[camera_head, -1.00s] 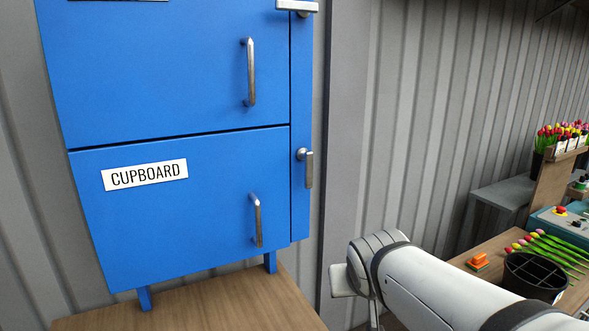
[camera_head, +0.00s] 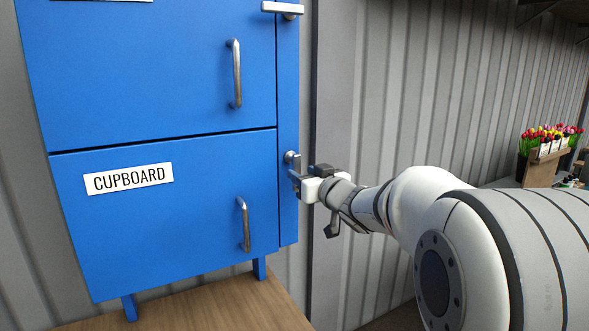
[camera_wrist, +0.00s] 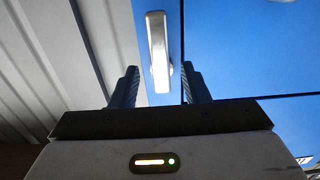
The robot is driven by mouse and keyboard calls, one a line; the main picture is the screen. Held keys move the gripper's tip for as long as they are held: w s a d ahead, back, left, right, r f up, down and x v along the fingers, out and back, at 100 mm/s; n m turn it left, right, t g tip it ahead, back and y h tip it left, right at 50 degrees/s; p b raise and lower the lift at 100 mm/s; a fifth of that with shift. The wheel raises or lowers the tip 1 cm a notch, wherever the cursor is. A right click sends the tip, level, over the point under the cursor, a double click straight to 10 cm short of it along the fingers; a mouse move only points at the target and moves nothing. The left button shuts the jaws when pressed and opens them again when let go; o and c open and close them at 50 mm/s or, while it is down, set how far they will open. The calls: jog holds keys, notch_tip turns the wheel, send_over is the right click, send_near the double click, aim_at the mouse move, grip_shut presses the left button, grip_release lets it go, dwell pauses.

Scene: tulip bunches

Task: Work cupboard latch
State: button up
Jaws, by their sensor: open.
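The blue cupboard (camera_head: 150,225) has a lower door with a white CUPBOARD label (camera_head: 129,179) and a metal pull handle (camera_head: 244,224). Its metal latch (camera_head: 292,159) is on the blue strip right of that door. In the wrist view the latch lever (camera_wrist: 158,50) hangs lengthwise from its pivot, just ahead of my fingertips. My gripper (camera_head: 297,183) is at the latch; in the wrist view it is open (camera_wrist: 160,86), with one finger on each side of the lever's line. In the head view my gripper partly hides the lever. I cannot tell whether it touches.
An upper door has its own handle (camera_head: 235,74) and a latch (camera_head: 283,9) with its lever lying crosswise. The cupboard stands on a wooden surface (camera_head: 225,306). A corrugated grey wall (camera_head: 420,100) is behind. Tulips (camera_head: 550,137) in a wooden holder are at far right.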

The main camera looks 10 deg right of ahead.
aim_at(298, 171)
jog(key=shift+p+x, duration=0.3)
jog(key=shift+x, duration=1.8)
jog(key=shift+c, duration=0.3)
grip_shut()
